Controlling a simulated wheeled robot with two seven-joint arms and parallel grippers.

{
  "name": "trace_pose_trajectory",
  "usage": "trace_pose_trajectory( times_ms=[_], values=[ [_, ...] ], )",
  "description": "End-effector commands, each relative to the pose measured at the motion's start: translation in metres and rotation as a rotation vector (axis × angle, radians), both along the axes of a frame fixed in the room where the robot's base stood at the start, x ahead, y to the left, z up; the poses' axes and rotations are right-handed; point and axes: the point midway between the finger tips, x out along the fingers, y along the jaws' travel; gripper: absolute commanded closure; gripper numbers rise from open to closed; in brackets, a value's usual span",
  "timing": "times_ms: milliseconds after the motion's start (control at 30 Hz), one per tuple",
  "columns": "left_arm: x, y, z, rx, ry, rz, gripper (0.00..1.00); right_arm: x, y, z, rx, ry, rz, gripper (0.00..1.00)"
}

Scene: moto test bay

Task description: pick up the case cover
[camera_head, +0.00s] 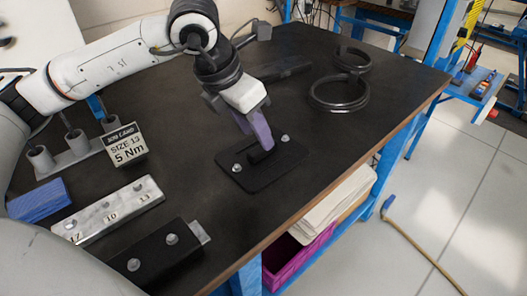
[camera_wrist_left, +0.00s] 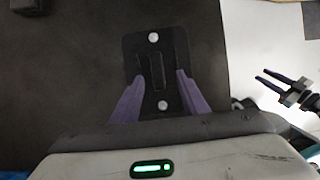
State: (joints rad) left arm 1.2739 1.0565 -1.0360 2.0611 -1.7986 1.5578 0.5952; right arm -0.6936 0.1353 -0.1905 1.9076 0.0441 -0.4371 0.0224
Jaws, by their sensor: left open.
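The case cover (camera_head: 240,176) is a flat black plate with a raised bar handle, lying on the dark bench top with a silver bolt head near each end. It also shows in the left wrist view (camera_wrist_left: 143,48), centred ahead of the fingers. My left gripper (camera_head: 262,140) points down at the cover with its purple fingers at the handle. In the left wrist view the fingers (camera_wrist_left: 157,95) are apart, one on each side of the handle, with gaps to it. They hide part of the handle in the head view. My right gripper (camera_wrist_left: 275,85) shows at the right of the wrist view, its fingers apart and empty.
Black rings (camera_head: 338,93) lie on the bench behind. A sign reading 5 Nm (camera_head: 125,147), a numbered metal block (camera_head: 108,211), a black block with bolts (camera_head: 160,252) and a blue block (camera_head: 38,199) are at left. The bench edge (camera_head: 330,185) is right of the cover.

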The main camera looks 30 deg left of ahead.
Motion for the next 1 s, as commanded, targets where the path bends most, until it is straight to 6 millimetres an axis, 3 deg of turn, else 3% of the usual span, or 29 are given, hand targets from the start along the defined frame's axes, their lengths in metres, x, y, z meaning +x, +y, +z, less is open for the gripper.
trace_pose_trajectory(
  times_ms=[400,667,900,1000],
  values=[
    [0.017,-0.002,-0.047,-0.002,0.003,0.001,0.59,0.003,0.0,0.013,0.0,-0.005,0.0,0.69],
    [0.019,-0.002,-0.05,-0.001,0.0,0.001,0.59,0.007,0.0,0.015,0.0,-0.015,0.0,0.69],
    [0.019,-0.002,-0.049,-0.001,0.0,0.001,0.98,0.007,0.0,0.015,0.001,-0.015,0.0,0.69],
    [0.019,-0.002,-0.049,-0.001,0.0,0.001,1.0,0.007,0.0,0.015,0.001,-0.015,0.0,0.69]
  ],
)
